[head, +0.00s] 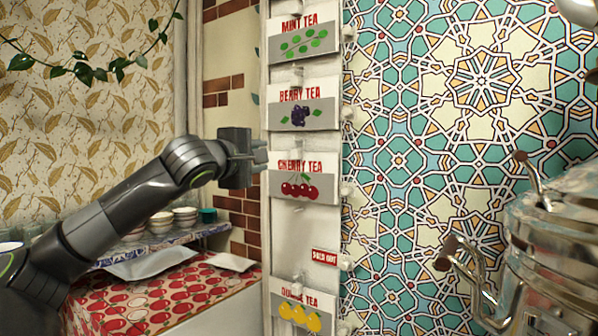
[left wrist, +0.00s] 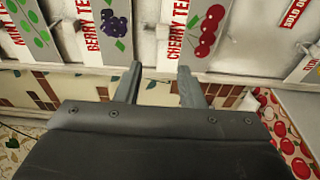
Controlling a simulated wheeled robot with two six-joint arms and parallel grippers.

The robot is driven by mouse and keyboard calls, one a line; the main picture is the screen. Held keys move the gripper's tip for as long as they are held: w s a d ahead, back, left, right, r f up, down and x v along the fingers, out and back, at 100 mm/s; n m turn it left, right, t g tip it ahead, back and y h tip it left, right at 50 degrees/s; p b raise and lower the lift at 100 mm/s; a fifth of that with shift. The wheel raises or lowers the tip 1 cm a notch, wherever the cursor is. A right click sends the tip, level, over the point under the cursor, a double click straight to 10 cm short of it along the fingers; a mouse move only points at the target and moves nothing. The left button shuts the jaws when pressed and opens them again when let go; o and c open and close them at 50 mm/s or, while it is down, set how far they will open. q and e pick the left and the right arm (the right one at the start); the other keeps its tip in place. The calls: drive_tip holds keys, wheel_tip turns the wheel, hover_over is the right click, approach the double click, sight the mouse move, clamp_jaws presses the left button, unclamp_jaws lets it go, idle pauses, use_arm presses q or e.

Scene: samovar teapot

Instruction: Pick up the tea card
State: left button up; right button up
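Tea cards sit in a tall white wall rack (head: 280,240): mint tea (head: 303,43), berry tea (head: 302,112), cherry tea (head: 306,187) and a bottom card with yellow fruit (head: 300,317), its first word partly unreadable. My left gripper (head: 262,152) is at the rack's left edge, level with the gap between the berry and cherry cards. In the left wrist view its fingers (left wrist: 160,72) are apart with no card between them. The cherry card (left wrist: 197,30) is just beyond the fingertips there, and the berry card (left wrist: 107,30) is to the left. My right gripper is not in view.
A small red sold-out sign (head: 325,257) hangs below the cherry card. A metal samovar (head: 560,240) with taps stands at the right. At the left, a shelf (head: 215,230) holds stacked bowls (head: 185,216) above a red fruit-patterned cloth (head: 130,300).

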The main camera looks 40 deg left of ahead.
use_arm(q)
drive_tip(key=p, duration=0.8)
approach(294, 155)
drive_tip(key=w, duration=0.3)
drive_tip(key=shift+w+a+r, duration=0.25)
drive_tip(key=shift+w+a, duration=0.2)
drive_tip(key=shift+w, duration=0.05)
drive_tip(key=p+x, duration=0.4)
drive_tip(key=shift+w+a+f+p, duration=0.2)
drive_tip(key=shift+w+p, duration=0.25)
drive_tip(key=shift+w, duration=0.1)
clamp_jaws()
